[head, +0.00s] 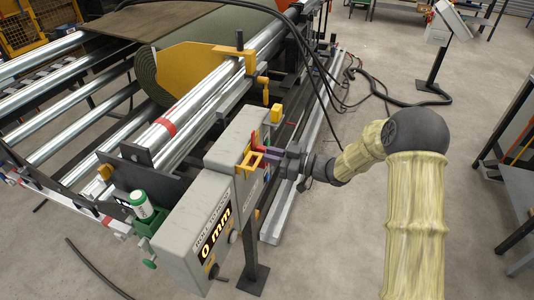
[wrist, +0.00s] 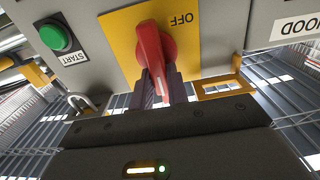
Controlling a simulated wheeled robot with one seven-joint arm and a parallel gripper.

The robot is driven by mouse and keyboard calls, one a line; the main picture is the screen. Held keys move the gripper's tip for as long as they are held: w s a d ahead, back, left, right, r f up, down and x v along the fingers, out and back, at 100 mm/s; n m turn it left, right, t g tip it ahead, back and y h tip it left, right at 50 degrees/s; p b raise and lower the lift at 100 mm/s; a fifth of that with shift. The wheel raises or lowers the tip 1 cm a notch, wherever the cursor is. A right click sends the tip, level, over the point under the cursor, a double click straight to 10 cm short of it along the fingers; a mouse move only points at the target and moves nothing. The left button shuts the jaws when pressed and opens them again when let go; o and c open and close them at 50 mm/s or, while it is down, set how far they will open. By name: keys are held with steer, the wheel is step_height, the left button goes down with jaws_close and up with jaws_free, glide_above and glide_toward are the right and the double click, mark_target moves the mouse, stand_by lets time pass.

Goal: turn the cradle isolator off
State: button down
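The cradle isolator is a red rotary handle (wrist: 152,45) on a yellow plate (wrist: 119,34), on the side of a grey control box. The word OFF shows upside down on the plate, right of the handle. The handle's narrow end points down in the wrist view, towards my gripper (wrist: 161,90). My two dark fingers stand close together, one on each side of that end, with little visible gap. In the head view the red handle (head: 264,146) and my gripper (head: 275,157) meet at the box's right side, and the fingers partly hide the plate.
A green START button (wrist: 54,37) and a padlock (wrist: 86,103) are left of the plate. A yellow bracket (wrist: 217,89) is on its right. The grey box (head: 205,220) reads 0 mm, beside the roller cradle (head: 170,130). Black cables (head: 375,82) lie behind my arm.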

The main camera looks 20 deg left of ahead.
mark_target(254, 162)
steer(key=shift+f+n+b, duration=0.1)
steer(key=shift+n+b, duration=0.2)
steer(key=shift+b, duration=0.25)
steer(key=n+b, duration=0.4)
steer(key=b, duration=0.3)
steer(key=s+f+n+b, duration=0.1)
steer(key=n+b, duration=0.4)
steer(key=b, duration=0.2)
steer(key=s+f+n+b, duration=0.1)
steer(key=n+b, duration=0.4)
steer(key=b, duration=0.2)
steer(key=shift+a, duration=0.1)
steer(key=n+b, duration=0.2)
steer(key=b, duration=0.2)
steer(key=shift+n, duration=0.3)
steer(key=shift+n+b, duration=0.4)
steer(key=shift+b, duration=0.05)
